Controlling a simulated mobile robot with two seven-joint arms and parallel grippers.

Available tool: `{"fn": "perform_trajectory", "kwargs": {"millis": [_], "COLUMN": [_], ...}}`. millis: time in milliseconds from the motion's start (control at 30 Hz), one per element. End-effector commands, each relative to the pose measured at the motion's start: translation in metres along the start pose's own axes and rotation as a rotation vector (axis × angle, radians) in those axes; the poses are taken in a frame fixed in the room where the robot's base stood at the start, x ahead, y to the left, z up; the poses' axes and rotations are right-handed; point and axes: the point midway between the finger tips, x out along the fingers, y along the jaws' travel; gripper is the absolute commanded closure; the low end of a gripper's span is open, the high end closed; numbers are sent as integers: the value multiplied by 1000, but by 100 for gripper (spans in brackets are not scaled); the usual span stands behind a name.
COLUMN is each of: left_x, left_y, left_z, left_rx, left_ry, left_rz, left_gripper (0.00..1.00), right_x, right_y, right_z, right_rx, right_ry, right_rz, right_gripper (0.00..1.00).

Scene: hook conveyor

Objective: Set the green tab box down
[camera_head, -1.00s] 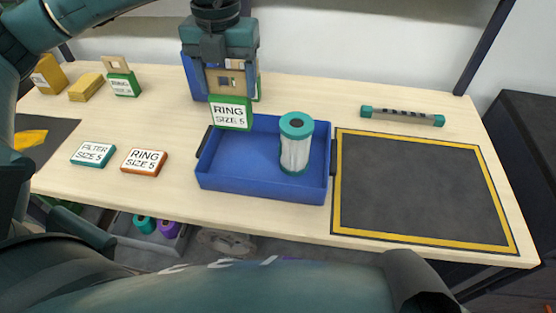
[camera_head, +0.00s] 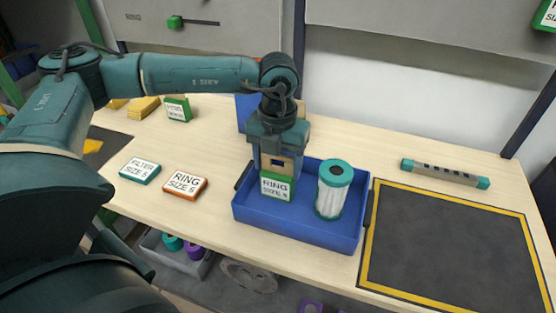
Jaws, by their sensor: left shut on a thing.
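The green tab box (camera_head: 276,186), with a white "RING" label and a tan tab above it, is upright in the left part of the blue tray (camera_head: 297,229). My left gripper (camera_head: 279,162) points down from above and is shut on the tab. I cannot tell whether the box's underside touches the tray floor. A white filter cylinder with a teal cap (camera_head: 332,190) stands in the tray, right of the box with a small gap. My right gripper is not in view.
A similar green box (camera_head: 178,109) stands at the back left. A teal "FILTER" box (camera_head: 140,170) and an orange "RING" box (camera_head: 185,186) lie left of the tray. A dark mat (camera_head: 450,245) with a yellow border is bare at right. A teal-ended bar (camera_head: 445,174) lies behind it.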

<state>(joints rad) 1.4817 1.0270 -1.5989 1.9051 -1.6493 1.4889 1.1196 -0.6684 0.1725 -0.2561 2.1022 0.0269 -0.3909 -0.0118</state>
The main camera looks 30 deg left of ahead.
Motion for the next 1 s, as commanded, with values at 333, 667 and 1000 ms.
{"fn": "perform_trajectory", "kwargs": {"millis": [333, 667, 1000], "left_x": [3, 3, -16], "left_y": [0, 0, 0], "left_z": [0, 0, 1], "left_rx": [0, 0, 0], "left_ry": [0, 0, -4], "left_rz": [0, 0, -2], "left_gripper": [32, 13, 13], "right_x": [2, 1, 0], "right_y": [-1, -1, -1], "right_z": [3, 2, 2], "right_rx": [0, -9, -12], "right_ry": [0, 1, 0], "right_rz": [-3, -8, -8], "right_gripper": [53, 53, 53]}}
